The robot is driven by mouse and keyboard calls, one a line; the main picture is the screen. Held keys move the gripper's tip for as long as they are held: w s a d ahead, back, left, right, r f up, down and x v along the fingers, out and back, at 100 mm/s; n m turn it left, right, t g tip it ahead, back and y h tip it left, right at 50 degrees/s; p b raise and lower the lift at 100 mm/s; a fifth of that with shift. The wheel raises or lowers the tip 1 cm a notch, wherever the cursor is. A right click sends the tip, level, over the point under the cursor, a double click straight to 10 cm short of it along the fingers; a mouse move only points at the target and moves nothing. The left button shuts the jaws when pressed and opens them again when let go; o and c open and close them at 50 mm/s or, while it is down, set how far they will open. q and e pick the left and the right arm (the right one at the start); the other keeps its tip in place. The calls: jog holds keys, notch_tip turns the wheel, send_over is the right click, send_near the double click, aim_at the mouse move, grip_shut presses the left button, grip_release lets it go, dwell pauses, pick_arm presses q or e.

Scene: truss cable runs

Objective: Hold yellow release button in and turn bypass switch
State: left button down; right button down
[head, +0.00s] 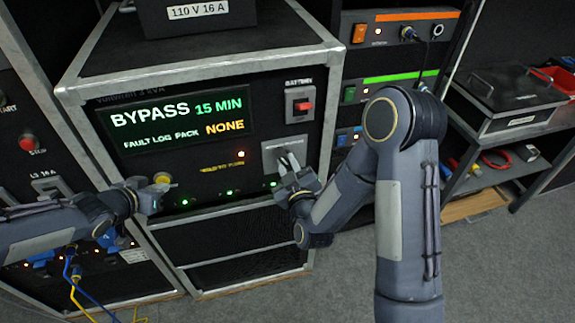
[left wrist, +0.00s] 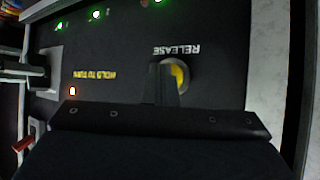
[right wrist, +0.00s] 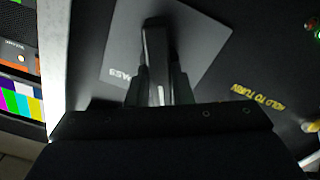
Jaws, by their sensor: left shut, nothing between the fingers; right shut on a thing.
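The yellow release button (head: 163,179) is on the lower left of the black cabinet's front panel. It also shows in the left wrist view (left wrist: 181,75), partly hidden by my left gripper's fingers. My left gripper (head: 160,190) is shut and empty, with its fingertips at the button; I cannot tell how far the button is in. The bypass switch (right wrist: 156,45) is a dark handle on a grey plate (right wrist: 200,50) at the panel's lower right. My right gripper (head: 284,170) is shut on this handle. The fingers hide part of it in the head view.
The display (head: 180,120) reads BYPASS 15 MIN and fault log pack NONE. An orange lamp (head: 241,154) glows beside HOLD TO TURN. A red battery switch (head: 304,105) sits above the bypass plate. Blue and yellow cables (head: 75,275) hang at lower left. A shelf (head: 500,150) stands right.

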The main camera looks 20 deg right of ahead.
jog(key=m, duration=0.3)
jog(key=shift+d+m, duration=0.15)
jog(key=shift+m, duration=0.25)
jog(key=m, duration=0.3)
jog(key=shift+d+m, duration=0.1)
jog(key=shift+m, duration=0.2)
jog(key=shift+d+f+m, duration=0.1)
jog(key=shift+m, duration=1.7)
jog(key=shift+d+f+m, duration=0.1)
jog(key=shift+m, duration=1.7)
jog(key=c, duration=1.3)
grip_release()
jog(key=shift+r, duration=0.1)
